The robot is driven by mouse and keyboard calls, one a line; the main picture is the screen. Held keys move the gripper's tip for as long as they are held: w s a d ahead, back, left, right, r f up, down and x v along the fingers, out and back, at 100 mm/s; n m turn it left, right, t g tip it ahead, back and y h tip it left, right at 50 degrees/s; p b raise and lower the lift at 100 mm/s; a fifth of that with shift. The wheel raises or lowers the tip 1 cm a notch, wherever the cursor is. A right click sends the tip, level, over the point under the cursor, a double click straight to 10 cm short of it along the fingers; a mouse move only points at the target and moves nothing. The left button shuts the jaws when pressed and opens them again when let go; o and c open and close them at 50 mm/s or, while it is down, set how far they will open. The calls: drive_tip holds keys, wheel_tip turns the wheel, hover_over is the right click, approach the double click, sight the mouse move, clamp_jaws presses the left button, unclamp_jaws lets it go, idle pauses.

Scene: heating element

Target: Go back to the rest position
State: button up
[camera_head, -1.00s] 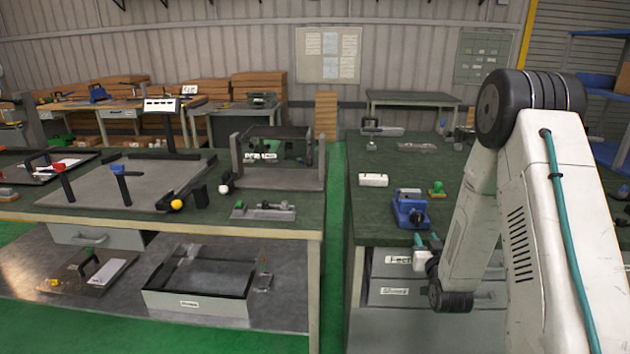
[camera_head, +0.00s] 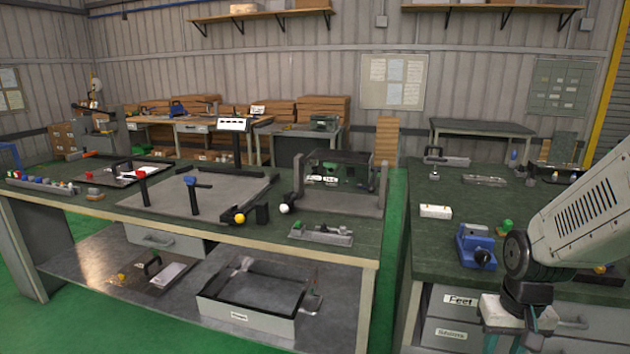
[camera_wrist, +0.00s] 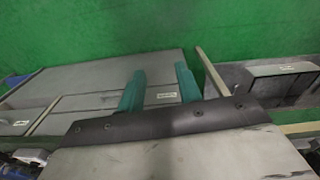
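My gripper (camera_head: 508,343) hangs at the lower right of the head view, in front of the right bench's drawers. It points downward, and its tips are cut off by the frame's bottom edge. In the wrist view its two teal fingers (camera_wrist: 160,80) stand apart with nothing between them. Grey drawer fronts (camera_wrist: 100,85) and the green floor (camera_wrist: 140,30) show beyond the fingers. My pale arm link reaches in from the right edge of the head view.
The right bench (camera_head: 440,240) carries a blue vise (camera_head: 474,245), a white block (camera_head: 435,211) and a green piece (camera_head: 507,226) close to my arm. The left bench (camera_head: 330,237) holds several fixtures. A green floor gap (camera_head: 391,250) separates the benches.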

drive_tip(key=s+a+r+n, duration=0.1)
drive_tip(key=s+a+r, duration=0.2)
drive_tip(key=s+r, duration=0.4)
drive_tip(key=s+a+r+n+t, duration=0.1)
drive_tip(key=s+a+r, duration=0.3)
drive_tip(key=s+r, duration=0.4)
drive_tip(key=shift+a+r, duration=0.3)
drive_tip(key=shift+r, duration=0.25)
drive_tip(key=shift+o, duration=0.2)
